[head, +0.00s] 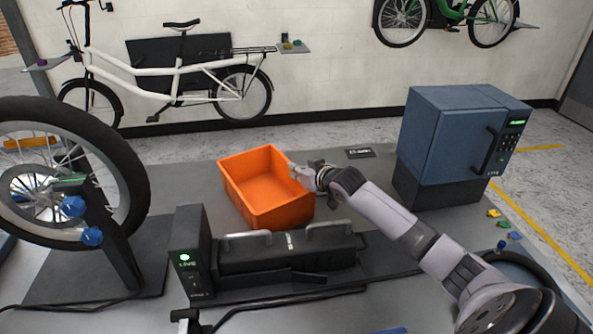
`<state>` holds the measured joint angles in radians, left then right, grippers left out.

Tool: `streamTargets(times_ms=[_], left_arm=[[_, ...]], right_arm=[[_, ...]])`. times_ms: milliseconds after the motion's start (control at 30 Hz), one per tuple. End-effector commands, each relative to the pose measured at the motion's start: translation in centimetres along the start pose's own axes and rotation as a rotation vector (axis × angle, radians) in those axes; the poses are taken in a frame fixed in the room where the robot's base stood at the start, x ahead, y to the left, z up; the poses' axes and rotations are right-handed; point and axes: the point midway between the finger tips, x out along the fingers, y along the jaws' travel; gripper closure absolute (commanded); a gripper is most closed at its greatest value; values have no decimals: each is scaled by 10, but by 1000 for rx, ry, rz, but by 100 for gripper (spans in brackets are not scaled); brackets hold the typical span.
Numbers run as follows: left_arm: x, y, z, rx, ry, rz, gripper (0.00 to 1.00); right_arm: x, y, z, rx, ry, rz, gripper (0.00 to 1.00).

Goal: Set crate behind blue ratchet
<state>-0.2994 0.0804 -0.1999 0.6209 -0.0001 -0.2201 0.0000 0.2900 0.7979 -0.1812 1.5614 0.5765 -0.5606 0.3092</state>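The orange crate (283,216) is on the grey bench, behind the black machine with the green light. It is open at the top and looks empty. My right gripper (302,174) is at the crate's right wall, with a fingertip over the rim. I cannot tell whether its fingers are closed on the wall. A small sliver of something blue (390,331) shows at the bottom edge. It may be the blue ratchet, but most of it is cut off. My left gripper is not clearly visible.
The black machine (290,257) with handles stands in front of the crate. A blue cabinet (447,135) stands at the right, and a wheel on a stand (125,170) at the left. A small dark label (360,153) lies behind the gripper. Free bench lies left of the crate.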

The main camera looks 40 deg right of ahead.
Motion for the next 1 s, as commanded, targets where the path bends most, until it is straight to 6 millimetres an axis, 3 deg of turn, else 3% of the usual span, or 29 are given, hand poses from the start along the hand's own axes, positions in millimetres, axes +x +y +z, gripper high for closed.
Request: streamTargets(times_ms=[367,700,867,1000], left_arm=[[0,0,0,0,0,0,60],[0,0,0,0,-1,0,60],[1,0,1,0,-1,0,60],[2,0,1,0,-1,0,60]], right_arm=[[0,0,1,0,-1,0,75],[-1,0,-2,0,-1,0,75],[-16,1,1,-2,-3,1,75],[-42,1,2,-4,-3,1,75]])
